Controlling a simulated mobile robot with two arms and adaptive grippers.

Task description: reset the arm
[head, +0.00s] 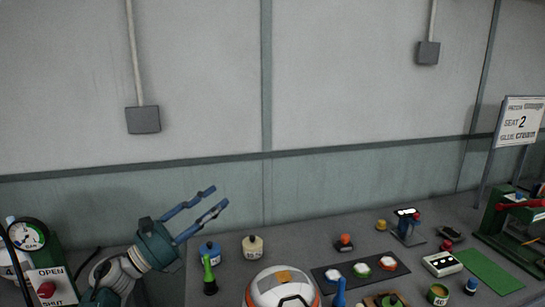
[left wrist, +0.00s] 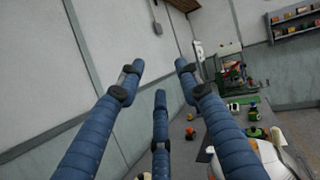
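My left gripper (head: 219,197) is raised above the left part of the table in the head view, with its blue fingers pointing up and to the right. Its fingers are apart with nothing between them. In the left wrist view the three fingers of the left gripper (left wrist: 160,72) are spread, with wall and table visible between them. The gripper touches nothing that I can see. My right gripper does not show in either view.
A gauge (head: 27,235) stands at far left. The air before the wall is clear.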

